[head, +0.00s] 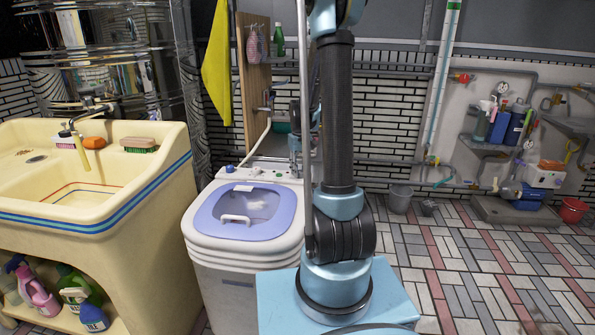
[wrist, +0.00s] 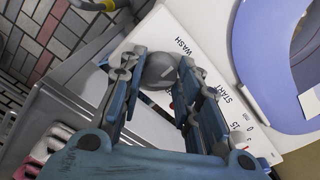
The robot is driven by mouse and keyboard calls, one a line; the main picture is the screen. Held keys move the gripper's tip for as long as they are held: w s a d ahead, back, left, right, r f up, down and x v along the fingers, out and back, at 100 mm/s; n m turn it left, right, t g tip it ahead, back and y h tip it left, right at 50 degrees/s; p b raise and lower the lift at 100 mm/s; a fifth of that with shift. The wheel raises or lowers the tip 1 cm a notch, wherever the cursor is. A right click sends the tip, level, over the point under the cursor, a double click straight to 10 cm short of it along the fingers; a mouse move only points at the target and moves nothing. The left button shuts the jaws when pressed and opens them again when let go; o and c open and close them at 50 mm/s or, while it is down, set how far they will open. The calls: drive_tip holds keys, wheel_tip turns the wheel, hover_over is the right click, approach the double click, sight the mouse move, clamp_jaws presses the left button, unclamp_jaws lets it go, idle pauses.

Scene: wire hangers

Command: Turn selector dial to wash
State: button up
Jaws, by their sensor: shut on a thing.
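The selector dial (wrist: 160,70) is a round grey knob on the white control panel (wrist: 207,32) in the wrist view. The word WASH is printed beside it; START and 15 are further along the panel. My gripper (wrist: 159,66) has its two blue fingers on either side of the dial, closed on it. The fingers cover part of the panel, and I cannot tell which mark the dial points at. In the head view the washing machine (head: 243,242) has a purple lid (head: 262,220); my arm hides much of its panel's right end and most of my gripper.
A cream sink (head: 150,190) stands left of the machine, with bottles (head: 80,297) beneath. A wooden board (head: 254,75) and hose (head: 262,137) are behind the machine. Tiled floor (head: 450,250) is open to the right, with grey buckets (head: 400,199) near the wall.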

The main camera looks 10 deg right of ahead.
sight(300, 170)
idle(0.5)
drive_tip(key=o, duration=1.1)
drive_tip(key=shift+c, duration=0.2)
wheel_tip(300, 170, up, 12)
